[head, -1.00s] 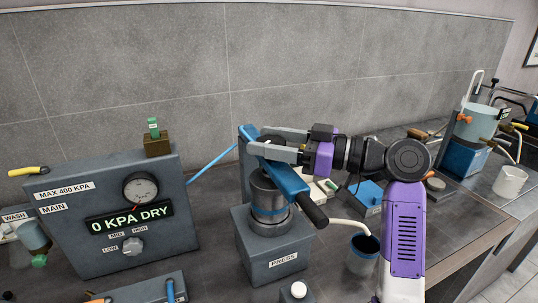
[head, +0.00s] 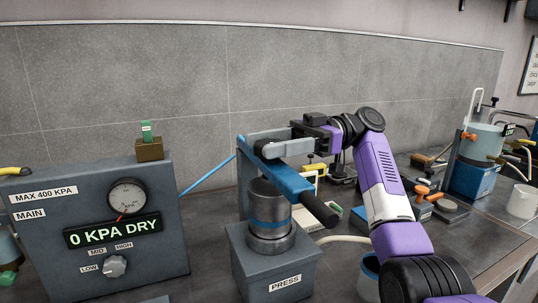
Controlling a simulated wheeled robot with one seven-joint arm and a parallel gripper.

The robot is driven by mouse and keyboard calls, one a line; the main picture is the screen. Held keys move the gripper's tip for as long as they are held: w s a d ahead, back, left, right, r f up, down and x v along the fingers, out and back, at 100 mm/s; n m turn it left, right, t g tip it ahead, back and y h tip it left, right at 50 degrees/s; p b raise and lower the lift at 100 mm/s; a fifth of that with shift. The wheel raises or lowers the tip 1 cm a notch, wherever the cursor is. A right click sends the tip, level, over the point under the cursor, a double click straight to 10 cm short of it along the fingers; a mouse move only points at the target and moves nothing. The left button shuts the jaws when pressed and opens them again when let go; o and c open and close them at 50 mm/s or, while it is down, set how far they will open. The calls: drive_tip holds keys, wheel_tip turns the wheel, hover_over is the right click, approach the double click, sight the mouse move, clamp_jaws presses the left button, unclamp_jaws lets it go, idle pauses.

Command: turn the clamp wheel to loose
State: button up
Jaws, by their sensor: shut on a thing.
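The press (head: 275,262) is a grey block with a metal cylinder (head: 270,215) standing on it. A blue bar (head: 291,182) with a black grip lies slanted over the cylinder. My gripper (head: 262,144) is at the upper end of this bar, its two grey fingers reaching in from the right. It is shut on a small dark part on top of the bar, which I take for the clamp wheel (head: 265,143). The fingers hide most of the wheel, so its turn position does not show.
A grey control panel (head: 60,262) at the left has a gauge and reads 0 KPA DRY. A green-topped brown block (head: 149,150) sits on it. A blue hose (head: 208,174) runs to the press.

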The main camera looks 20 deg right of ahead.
drive_tip(key=shift+n+g+b, duration=0.65)
drive_tip(key=shift+n+g, duration=0.05)
drive_tip(key=shift+g, duration=0.4)
drive_tip(key=o, duration=1.4)
drive_tip(key=shift+a, duration=0.1)
